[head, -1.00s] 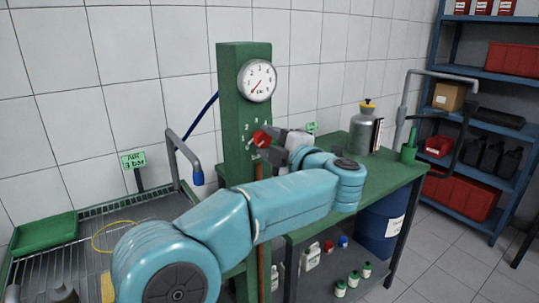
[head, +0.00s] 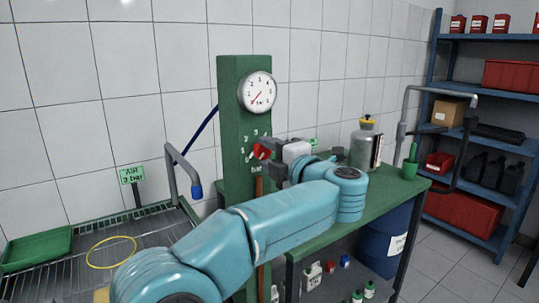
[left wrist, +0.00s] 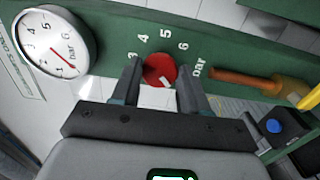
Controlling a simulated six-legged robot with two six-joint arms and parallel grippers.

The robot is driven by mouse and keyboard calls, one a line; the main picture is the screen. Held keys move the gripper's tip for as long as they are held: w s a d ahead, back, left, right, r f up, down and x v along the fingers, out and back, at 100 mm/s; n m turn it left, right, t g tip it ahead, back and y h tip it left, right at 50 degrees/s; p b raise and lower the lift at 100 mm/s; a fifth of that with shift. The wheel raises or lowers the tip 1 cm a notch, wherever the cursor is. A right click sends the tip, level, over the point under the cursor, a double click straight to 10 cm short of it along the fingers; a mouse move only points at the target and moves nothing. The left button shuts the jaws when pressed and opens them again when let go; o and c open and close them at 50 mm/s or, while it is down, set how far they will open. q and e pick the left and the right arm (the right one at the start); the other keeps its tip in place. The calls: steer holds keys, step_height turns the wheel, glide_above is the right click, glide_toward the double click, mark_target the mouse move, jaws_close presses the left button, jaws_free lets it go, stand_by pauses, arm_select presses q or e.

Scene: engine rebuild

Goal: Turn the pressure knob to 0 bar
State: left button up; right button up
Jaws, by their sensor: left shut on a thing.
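The red pressure knob (head: 262,151) sits on the front of the green post (head: 231,120), below a round white gauge (head: 257,92). In the head view the gauge's red needle points to the lower left, at the low end of the scale. My left gripper (head: 268,160) is at the knob. In the left wrist view its two dark fingers (left wrist: 160,82) are on either side of the red knob (left wrist: 158,66), shut on it. Scale numbers 3 to 6 and "bar" show around the knob; the lower ones are partly hidden. My right gripper is not in view.
A green workbench (head: 400,187) carries a grey bottle (head: 363,145) with a yellow cap on the right. A wire rack with a green tray (head: 38,247) is at lower left.

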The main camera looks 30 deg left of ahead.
arm_select(q)
steer(key=o, duration=1)
steer(key=shift+w, duration=0.1)
steer(key=shift+o, duration=0.2)
steer(key=b+v, duration=0.1)
steer(key=v, duration=1.5)
steer(key=shift+d, duration=0.2)
